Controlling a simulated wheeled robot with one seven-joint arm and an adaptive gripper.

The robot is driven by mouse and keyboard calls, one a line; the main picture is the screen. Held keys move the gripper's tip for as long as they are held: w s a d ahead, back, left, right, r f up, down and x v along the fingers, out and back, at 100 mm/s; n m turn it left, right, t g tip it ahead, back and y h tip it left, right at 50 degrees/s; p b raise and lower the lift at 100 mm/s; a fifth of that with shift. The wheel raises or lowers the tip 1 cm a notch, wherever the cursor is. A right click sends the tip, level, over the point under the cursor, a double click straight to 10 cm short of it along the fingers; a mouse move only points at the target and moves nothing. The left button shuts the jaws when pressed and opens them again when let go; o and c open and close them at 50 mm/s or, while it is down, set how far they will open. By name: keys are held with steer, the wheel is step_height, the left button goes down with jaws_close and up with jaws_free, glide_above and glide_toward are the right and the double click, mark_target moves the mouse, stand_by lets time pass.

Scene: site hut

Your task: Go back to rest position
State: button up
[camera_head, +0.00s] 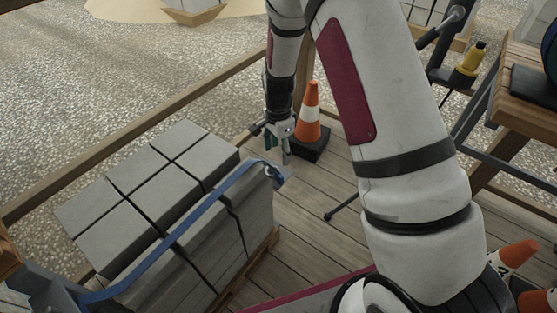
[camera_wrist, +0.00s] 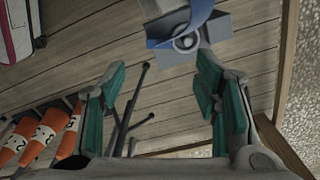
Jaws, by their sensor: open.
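My gripper (camera_head: 278,148) hangs at the end of my white arm in the head view, pointing down beside the right end of the pallet of grey blocks (camera_head: 158,183). In the wrist view my gripper (camera_wrist: 165,100) shows two green-padded fingers spread wide apart, with nothing between them. A blue strap (camera_head: 180,227) runs over the blocks. The strap's end and a grey block corner show at the top of the wrist view (camera_wrist: 187,35), beyond the fingertips.
More cones (camera_head: 515,256) are at the lower right. A wooden bench (camera_head: 530,75) stands at the right. Wooden rails edge the plank floor (camera_head: 310,205), which is bare between blocks and arm.

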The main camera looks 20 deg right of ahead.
steer(key=shift+r, duration=0.85)
